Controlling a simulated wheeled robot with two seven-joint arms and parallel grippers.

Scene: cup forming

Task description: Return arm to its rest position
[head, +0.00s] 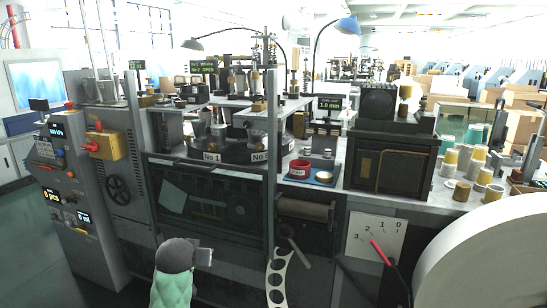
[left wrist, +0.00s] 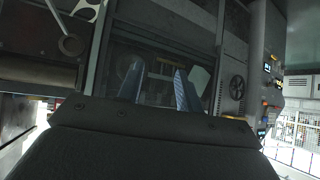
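My left arm (head: 175,272) shows at the bottom of the head view, in front of the dark machine front, with a teal sleeve and a dark rounded top. Its fingers cannot be made out there. In the left wrist view my left gripper (left wrist: 158,68) has its two fingers apart, with nothing between them. It points toward the machine's dark glazed front panel (left wrist: 150,40), with no clear contact. My right gripper is in neither view.
A grey control cabinet (head: 88,200) with displays stands at the left. A lever with a red grip (head: 378,250) stands before a numbered white plate (head: 372,232). A large white rounded body (head: 485,265) fills the lower right. Paper cups (head: 450,160) stand on the right worktop.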

